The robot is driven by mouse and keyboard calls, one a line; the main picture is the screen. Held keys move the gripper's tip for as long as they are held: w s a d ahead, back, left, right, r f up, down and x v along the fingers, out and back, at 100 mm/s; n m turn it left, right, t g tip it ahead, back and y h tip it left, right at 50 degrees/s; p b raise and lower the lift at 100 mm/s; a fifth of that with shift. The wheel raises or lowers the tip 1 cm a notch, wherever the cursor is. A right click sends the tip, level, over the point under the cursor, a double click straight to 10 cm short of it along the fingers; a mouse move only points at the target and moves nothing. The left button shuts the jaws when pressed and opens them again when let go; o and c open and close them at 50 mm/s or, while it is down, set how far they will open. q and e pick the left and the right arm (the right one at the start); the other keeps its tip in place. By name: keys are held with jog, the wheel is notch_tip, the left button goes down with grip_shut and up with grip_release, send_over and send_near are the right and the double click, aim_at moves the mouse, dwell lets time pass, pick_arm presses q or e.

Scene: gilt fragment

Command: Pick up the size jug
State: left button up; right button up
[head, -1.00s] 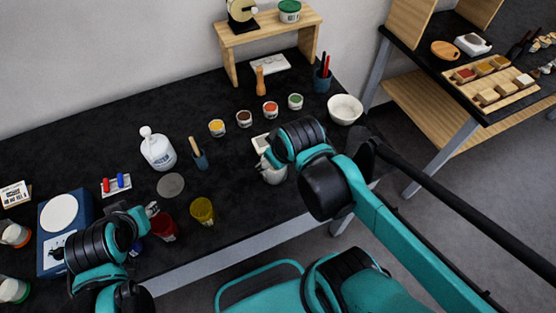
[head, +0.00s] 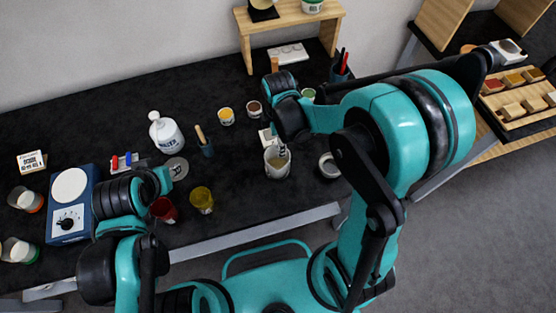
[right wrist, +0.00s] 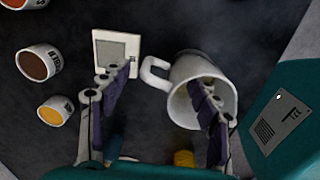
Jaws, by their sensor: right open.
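The size jug (head: 277,168), a white cup-like jug with a handle, stands near the table's front edge in the head view. In the right wrist view the jug (right wrist: 188,72) shows its handle toward the left and a tan inside. My right gripper (right wrist: 160,80) is open at the jug. One finger is left of the handle and the other overlaps the jug's mouth; whether it reaches inside or touches, I cannot tell. In the head view my right gripper (head: 282,149) is partly hidden by its arm. My left gripper (head: 163,180) is near the red cup, its jaws unclear.
A white square device (right wrist: 117,48) lies left of the jug, with small paint pots (right wrist: 55,110) beyond. A yellow cup (head: 202,200), red cup (head: 164,209), white bottle (head: 166,132) and blue scale-like device (head: 72,205) stand left. A white ring-shaped thing (head: 328,165) lies right.

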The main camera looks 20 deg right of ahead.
notch_tip(320, 180, down, 4)
jog(key=shift+w+f+b, duration=0.1)
jog(key=shift+f+b, duration=0.05)
jog(key=shift+b, duration=0.5)
grip_shut()
jog(key=shift+r+p, duration=0.5)
jog(key=shift+r, duration=0.65)
notch_tip(320, 180, up, 2)
jog(key=shift+p, duration=0.35)
jog(key=s+d+r+p, duration=0.3)
jog(key=s+d+r, duration=0.3)
jog(key=s, duration=0.3)
jog(key=shift+s+d+r, duration=0.2)
jog(key=shift+d+r, duration=0.15)
jog(key=shift+r, duration=0.05)
dwell(1.8)
